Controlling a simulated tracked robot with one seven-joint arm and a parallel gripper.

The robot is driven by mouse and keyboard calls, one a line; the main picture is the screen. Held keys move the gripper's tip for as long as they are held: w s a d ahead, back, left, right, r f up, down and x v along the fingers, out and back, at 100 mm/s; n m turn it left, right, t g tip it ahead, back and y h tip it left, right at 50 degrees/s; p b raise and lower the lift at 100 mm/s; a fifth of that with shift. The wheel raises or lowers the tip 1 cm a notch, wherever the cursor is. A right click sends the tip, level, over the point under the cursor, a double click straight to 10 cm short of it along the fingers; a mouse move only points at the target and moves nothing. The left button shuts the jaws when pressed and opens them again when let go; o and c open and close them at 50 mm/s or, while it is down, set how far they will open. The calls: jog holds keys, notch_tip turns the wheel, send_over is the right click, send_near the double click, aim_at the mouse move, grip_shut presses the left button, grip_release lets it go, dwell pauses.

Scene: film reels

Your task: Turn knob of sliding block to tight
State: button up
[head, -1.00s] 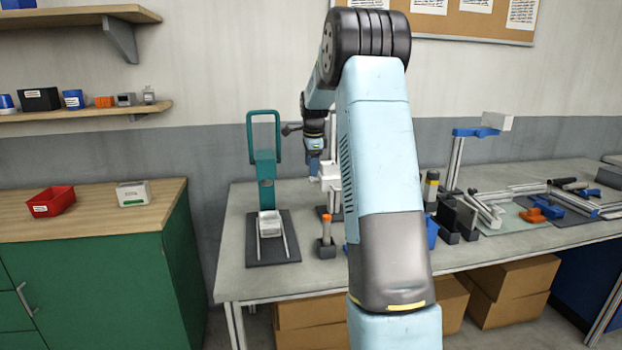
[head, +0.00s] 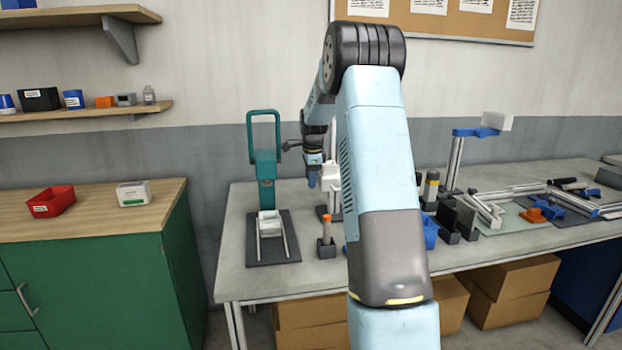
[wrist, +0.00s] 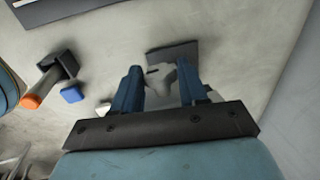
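My gripper (head: 312,181) points down beside a white stand (head: 334,172) on the bench, just left of it in the head view; my arm hides part of the stand. In the wrist view my gripper (wrist: 159,70) has its two blue fingers apart. A pale grey piece (wrist: 163,76) shows between the fingertips, above a dark base plate (wrist: 176,52). It may be the sliding block or its knob, but I cannot tell. I cannot see whether the fingers touch it. No tight marking is readable.
A teal press (head: 265,165) stands left on a dark mat. An orange-topped tool (head: 326,228) stands in a black holder in front, also visible in the wrist view (wrist: 52,82). A blue block (wrist: 72,94) lies close to it. Fixtures and profiles crowd the bench's right.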

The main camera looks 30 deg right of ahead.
jog(key=c, duration=0.6)
jog(key=shift+c, duration=0.2)
jog(key=t, duration=0.1)
jog(key=t+h, duration=0.1)
jog(key=t, duration=0.1)
jog(key=shift+s+a+f, duration=0.1)
jog(key=shift+s, duration=0.2)
jog(key=shift+s+f+t+h, duration=0.15)
jog(key=shift+t+h, duration=0.1)
jog(key=shift+t, duration=0.6)
jog(key=shift+s+f+t+h, duration=0.1)
jog(key=shift+t+h, duration=0.15)
jog(key=shift+t, duration=0.6)
jog(key=shift+s+a+f+t+h, duration=0.1)
jog(key=shift+f+t+h, duration=0.15)
jog(key=shift+t, duration=0.8)
jog(key=shift+s+f+t+h, duration=0.15)
jog(key=shift+t+h, duration=0.2)
jog(key=shift+t, duration=0.75)
jog(key=shift+w+a+f+t+h, duration=0.1)
jog(key=shift+f+t+h, duration=0.15)
jog(key=shift+t, duration=0.8)
jog(key=shift+s+t, duration=0.1)
jog(key=shift+t, duration=0.2)
